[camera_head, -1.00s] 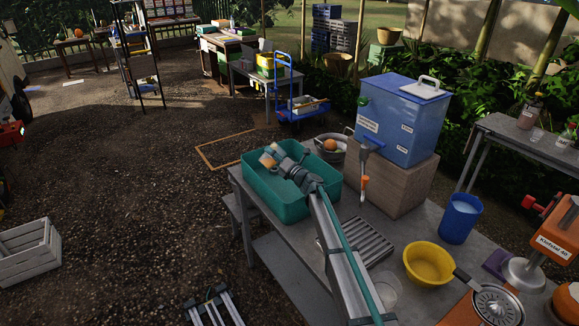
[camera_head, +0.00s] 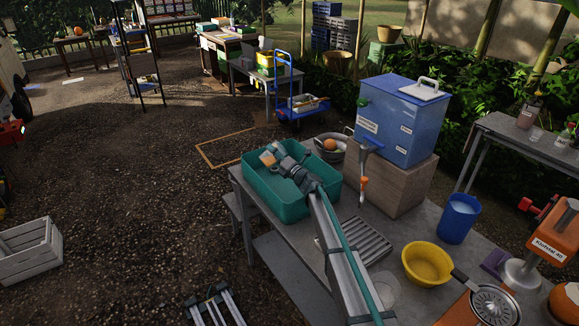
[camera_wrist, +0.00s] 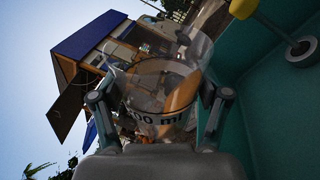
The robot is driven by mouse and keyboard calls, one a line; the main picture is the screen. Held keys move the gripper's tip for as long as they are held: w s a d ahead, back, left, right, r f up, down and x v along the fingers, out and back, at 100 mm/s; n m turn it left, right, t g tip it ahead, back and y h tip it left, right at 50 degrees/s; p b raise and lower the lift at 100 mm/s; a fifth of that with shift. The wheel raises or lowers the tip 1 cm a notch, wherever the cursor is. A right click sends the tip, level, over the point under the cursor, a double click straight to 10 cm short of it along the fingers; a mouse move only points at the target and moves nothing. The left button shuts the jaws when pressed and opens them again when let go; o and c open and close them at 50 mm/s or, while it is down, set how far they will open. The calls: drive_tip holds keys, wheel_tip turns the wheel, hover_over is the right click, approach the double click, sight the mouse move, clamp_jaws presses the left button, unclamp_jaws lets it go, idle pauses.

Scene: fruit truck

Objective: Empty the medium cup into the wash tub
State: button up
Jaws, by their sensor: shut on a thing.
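The teal wash tub (camera_head: 283,207) stands at the left end of the grey table. My gripper (camera_head: 277,161) is over it in the head view. In the wrist view my gripper (camera_wrist: 159,108) is shut on a clear cup (camera_wrist: 160,78) with an "ml" marking and an orange area. The scene lies slanted there, so the cup is strongly tilted. I cannot tell whether the orange is juice or something seen through the cup. The tub's inner wall (camera_wrist: 270,105) is close on the right in the wrist view. In the head view the cup is a small orange patch (camera_head: 268,158).
A blue dispenser (camera_head: 398,122) sits on a wooden block (camera_head: 385,182) behind the tub. A metal bowl (camera_head: 326,151) with fruit is beside it. A drain rack (camera_head: 362,247), yellow bowl (camera_head: 427,263), blue cup (camera_head: 459,217) and orange juicer (camera_head: 551,243) stand on the table.

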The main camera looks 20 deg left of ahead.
drive_tip(key=shift+w+f+m+t+p, duration=0.1)
drive_tip(key=shift+f+m+t+p, duration=0.3)
drive_tip(key=shift+m, duration=0.6)
drive_tip(key=shift+w+d+r+m+p, duration=0.45)
drive_tip(key=shift+w+m+p, duration=0.2)
drive_tip(key=shift+m+p, duration=0.2)
idle(0.6)
drive_tip(key=shift+w+d+r+m+t+p, duration=0.15)
drive_tip(key=shift+m+t+p, duration=0.25)
drive_tip(key=shift+m, duration=0.35)
